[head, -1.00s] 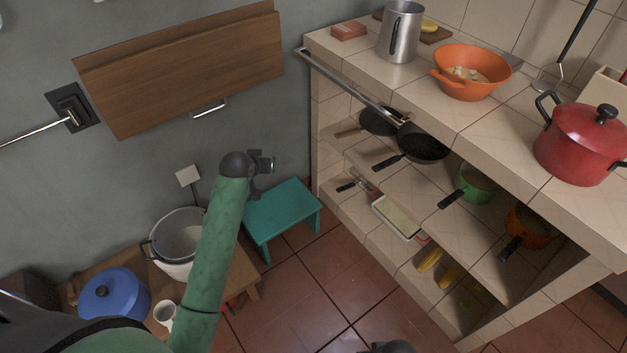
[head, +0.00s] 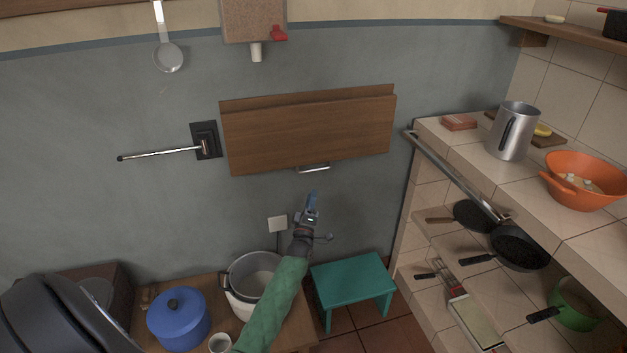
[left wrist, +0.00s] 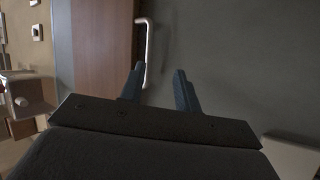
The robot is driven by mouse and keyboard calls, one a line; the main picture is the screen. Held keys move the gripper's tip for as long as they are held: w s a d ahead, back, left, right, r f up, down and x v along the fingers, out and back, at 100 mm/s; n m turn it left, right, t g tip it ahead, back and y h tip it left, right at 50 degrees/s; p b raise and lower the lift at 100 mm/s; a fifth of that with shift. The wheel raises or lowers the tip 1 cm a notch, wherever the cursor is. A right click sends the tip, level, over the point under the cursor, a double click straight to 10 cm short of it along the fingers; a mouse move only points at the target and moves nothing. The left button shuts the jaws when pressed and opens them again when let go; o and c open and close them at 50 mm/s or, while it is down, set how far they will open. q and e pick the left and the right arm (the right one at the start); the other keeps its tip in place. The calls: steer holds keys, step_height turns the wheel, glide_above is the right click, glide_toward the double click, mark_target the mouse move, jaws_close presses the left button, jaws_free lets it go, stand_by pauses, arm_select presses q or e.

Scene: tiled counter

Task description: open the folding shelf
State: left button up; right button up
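The folding shelf (head: 305,130) is a brown wooden board hanging folded down flat against the grey wall. A small metal handle (head: 314,168) sticks out at its lower edge. In the left wrist view the board (left wrist: 103,50) is at the left, and the handle (left wrist: 150,50) stands just beyond my fingertips. My left gripper (head: 312,198) is a little below the handle, pointing up at it. In the left wrist view my left gripper (left wrist: 160,75) has its two fingers apart with nothing between them, and does not visibly touch the handle. My right gripper is not in view.
A teal stool (head: 352,281) stands below on the right. A white pot (head: 243,299) and a blue pot (head: 179,318) sit on a low wooden table. The tiled counter with a metal rail (head: 455,173) is to the right. A metal bar (head: 160,153) sticks out left of the shelf.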

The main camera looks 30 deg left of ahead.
arm_select(q)
steer(key=shift+n+y, duration=0.5)
steer(key=shift+n, duration=0.4)
steer(key=shift+s+r+p+x, duration=0.15)
steer(key=shift+r+x, duration=0.1)
steer(key=shift+x, duration=1.05)
steer(key=shift+s+r+p+x, duration=0.15)
steer(key=shift+r+x, duration=0.1)
steer(key=shift+x, duration=1.05)
steer(key=shift+s+r+x, duration=0.15)
steer(key=shift+r+x, duration=0.05)
steer(key=shift+x, duration=1.15)
steer(key=shift+a, duration=0.1)
jaws_close()
